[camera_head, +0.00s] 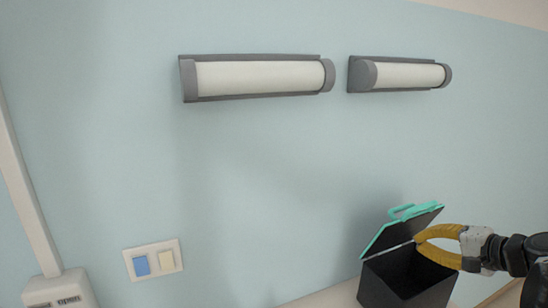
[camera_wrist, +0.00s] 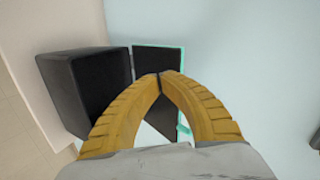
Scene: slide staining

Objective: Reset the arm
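My gripper (camera_head: 418,242) has two curved yellow ribbed fingers and reaches in from the right edge of the head view. In the wrist view its fingertips (camera_wrist: 159,76) meet, with an empty gap between the finger bases. I see nothing held between them. In the head view the fingertips are beside the raised lid, above the black box. Whether they touch the lid I cannot tell.
A black box (camera_head: 400,289) stands at the lower right, its lid (camera_head: 391,237) with teal trim raised open; the box (camera_wrist: 88,90) also shows in the wrist view. Two wall lamps (camera_head: 260,77) (camera_head: 405,74) and a switch plate (camera_head: 153,260) are on the pale blue wall.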

